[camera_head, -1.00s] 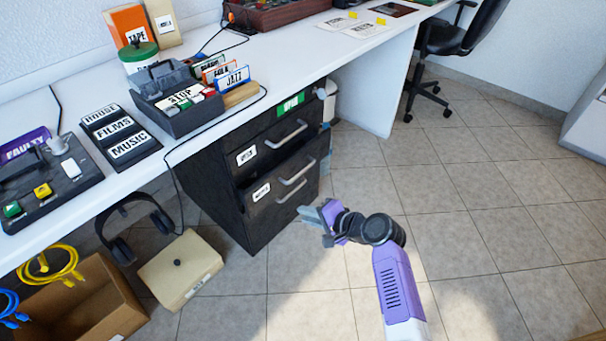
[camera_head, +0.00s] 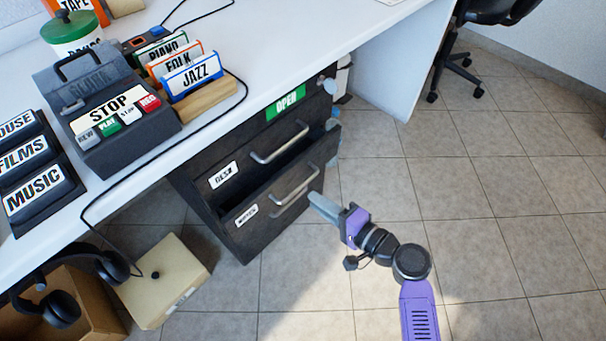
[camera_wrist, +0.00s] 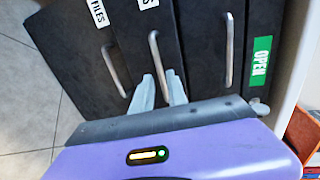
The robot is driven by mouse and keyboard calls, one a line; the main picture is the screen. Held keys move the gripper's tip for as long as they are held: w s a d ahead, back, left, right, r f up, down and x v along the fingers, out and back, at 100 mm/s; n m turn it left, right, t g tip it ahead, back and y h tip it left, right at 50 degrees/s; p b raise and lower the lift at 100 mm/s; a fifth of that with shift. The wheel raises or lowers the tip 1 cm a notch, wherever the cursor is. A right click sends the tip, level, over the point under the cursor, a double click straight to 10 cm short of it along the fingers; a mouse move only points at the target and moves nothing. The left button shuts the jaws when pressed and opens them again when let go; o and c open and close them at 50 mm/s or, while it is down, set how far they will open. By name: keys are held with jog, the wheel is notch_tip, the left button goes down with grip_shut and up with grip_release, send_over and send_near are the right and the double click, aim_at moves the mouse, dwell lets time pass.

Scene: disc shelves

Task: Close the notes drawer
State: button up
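A dark cabinet under the desk has a drawer (camera_head: 262,212) pulled out part way, with a dark gap above its front. Its small white label is too blurred to read in the head view; in the wrist view the middle drawer's label is cut off, ending in S. This drawer's bar handle (camera_head: 303,184) also shows in the wrist view (camera_wrist: 154,52). My gripper (camera_head: 318,203) is just in front of the drawer, to the right of the handle. In the wrist view its fingertips (camera_wrist: 161,88) stand apart, with the handle's lower end between them in the picture. Contact is unclear.
The upper drawer (camera_head: 235,167) is shut and has its own handle; a green OPEN label (camera_head: 287,102) sits above it. A lower drawer labelled FILES (camera_wrist: 75,60) shows in the wrist view. A beige box (camera_head: 170,285) stands on the floor.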

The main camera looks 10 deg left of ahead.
aim_at(297, 188)
jog(key=shift+b+x, duration=1.25)
jog(key=shift+x, duration=2.65)
jog(key=shift+c, duration=0.5)
grip_shut()
